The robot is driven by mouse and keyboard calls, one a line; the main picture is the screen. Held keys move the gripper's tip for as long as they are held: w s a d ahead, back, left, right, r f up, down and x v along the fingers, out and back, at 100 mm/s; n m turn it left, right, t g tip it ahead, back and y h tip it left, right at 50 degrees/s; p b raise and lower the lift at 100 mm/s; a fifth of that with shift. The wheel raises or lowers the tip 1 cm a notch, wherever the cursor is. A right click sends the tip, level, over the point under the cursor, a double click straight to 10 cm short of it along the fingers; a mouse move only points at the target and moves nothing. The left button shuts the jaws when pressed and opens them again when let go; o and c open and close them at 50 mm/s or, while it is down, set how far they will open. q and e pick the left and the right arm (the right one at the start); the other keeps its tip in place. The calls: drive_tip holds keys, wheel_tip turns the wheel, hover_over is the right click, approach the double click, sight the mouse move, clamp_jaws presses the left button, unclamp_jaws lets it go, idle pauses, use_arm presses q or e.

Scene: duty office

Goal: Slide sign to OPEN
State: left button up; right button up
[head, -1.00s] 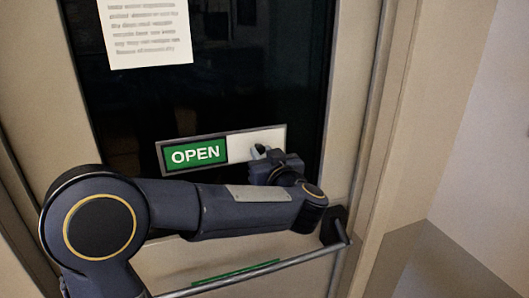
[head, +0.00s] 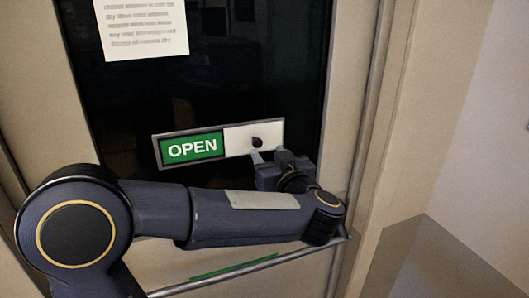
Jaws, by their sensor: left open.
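The sliding sign (head: 218,143) is mounted on the dark glass of the door and tilts slightly up to the right. Its left part shows a green field with the word OPEN (head: 193,149). Its right part is a plain white slider plate (head: 240,139) with a dark round knob (head: 257,142) on it. My left gripper (head: 268,157) is open just below the knob, at the lower edge of the sign. Its fingertips look apart from the knob and hold nothing. My right gripper is not in view.
A paper notice (head: 143,27) is on the glass at upper left. The door frame (head: 385,150) and wall stand to the right.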

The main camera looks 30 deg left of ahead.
use_arm(q)
drive_tip(key=shift+v, duration=1.65)
drive_tip(key=s+d+f+m+t+h, duration=0.45)
drive_tip(key=m+h, duration=0.35)
drive_tip(key=h, duration=0.9)
drive_tip(key=s+f+g, duration=1)
drive_tip(key=s+f, duration=0.6)
drive_tip(key=s, duration=0.3)
drive_tip(key=shift+g, duration=0.35)
